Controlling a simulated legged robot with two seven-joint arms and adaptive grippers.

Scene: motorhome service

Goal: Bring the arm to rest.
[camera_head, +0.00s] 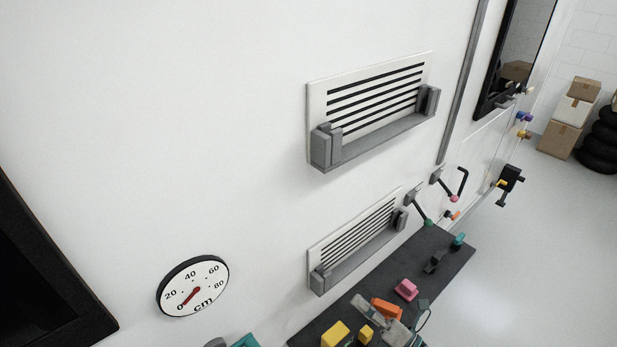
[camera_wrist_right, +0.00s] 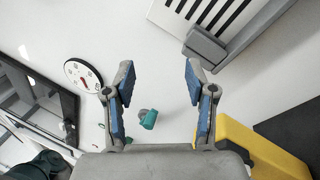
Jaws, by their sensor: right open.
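My right gripper (camera_wrist_right: 159,72) shows in the right wrist view. Its two fingers with blue pads are spread wide, and nothing is between them. They point toward the white wall (camera_wrist_right: 235,85). Behind the gap, apart from the fingers, a small teal and grey thing (camera_wrist_right: 148,119) shows near the wall. In the head view I cannot clearly make out the right gripper among the things at the lower edge. My left gripper is not seen.
A yellow thing (camera_wrist_right: 250,150) is close to the right finger. The dark shelf (camera_head: 445,262) holds several coloured things. A round gauge (camera_head: 192,286) and two slatted vents (camera_head: 335,95) with grey ledges are on the wall. Floor at right (camera_head: 540,260) is clear.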

